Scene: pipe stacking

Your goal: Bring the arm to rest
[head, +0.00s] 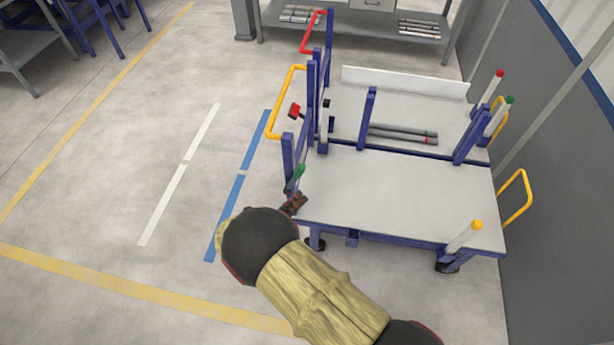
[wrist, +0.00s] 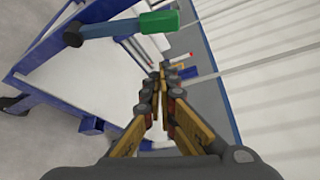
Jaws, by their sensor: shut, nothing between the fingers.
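My arm reaches in from the bottom of the head view, with a yellowish sleeve over one link. My gripper (head: 294,203) is at the near left corner of the front cart, partly hidden behind my arm. In the wrist view my gripper (wrist: 164,72) points forward with its fingertips together and nothing between them. A green-tipped lever (wrist: 158,22) on the cart is close to the gripper in the wrist view; its green end (head: 295,178) also shows just above the gripper in the head view. I cannot tell whether they touch.
The front cart (head: 400,200) has a bare top. The rear cart (head: 350,100) carries a few grey pipes (head: 403,133) lying flat. Upright posts and a yellow handle (head: 285,103) line the left side. A grey wall stands right. Floor at left is open.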

